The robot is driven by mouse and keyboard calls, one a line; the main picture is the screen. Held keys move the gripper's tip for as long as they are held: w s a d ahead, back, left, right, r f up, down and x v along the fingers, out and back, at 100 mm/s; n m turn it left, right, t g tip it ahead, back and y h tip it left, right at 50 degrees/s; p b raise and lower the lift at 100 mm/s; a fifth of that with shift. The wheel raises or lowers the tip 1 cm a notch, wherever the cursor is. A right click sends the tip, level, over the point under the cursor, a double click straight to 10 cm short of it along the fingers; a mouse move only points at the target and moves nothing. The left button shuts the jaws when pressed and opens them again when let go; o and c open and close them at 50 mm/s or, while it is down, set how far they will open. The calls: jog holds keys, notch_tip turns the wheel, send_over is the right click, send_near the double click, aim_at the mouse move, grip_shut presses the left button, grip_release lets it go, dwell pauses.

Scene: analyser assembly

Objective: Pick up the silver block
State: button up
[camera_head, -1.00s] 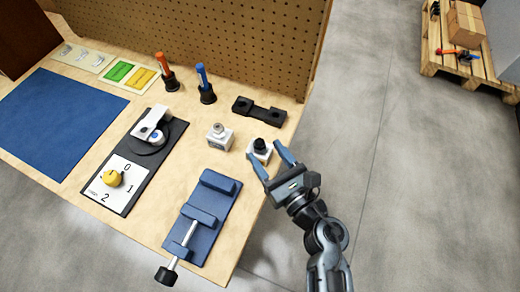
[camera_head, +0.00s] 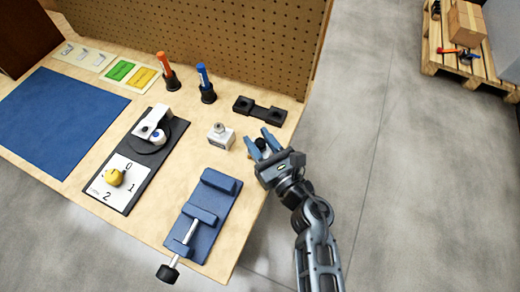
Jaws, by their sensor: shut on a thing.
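A black bracket (camera_head: 259,110) lies behind the gripper. A blue vise (camera_head: 203,215) is in front, left. A dial plate (camera_head: 138,160) and blue mat (camera_head: 60,120) lie further left.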

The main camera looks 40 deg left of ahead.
grip_shut()
jog(key=shift+r, duration=0.1)
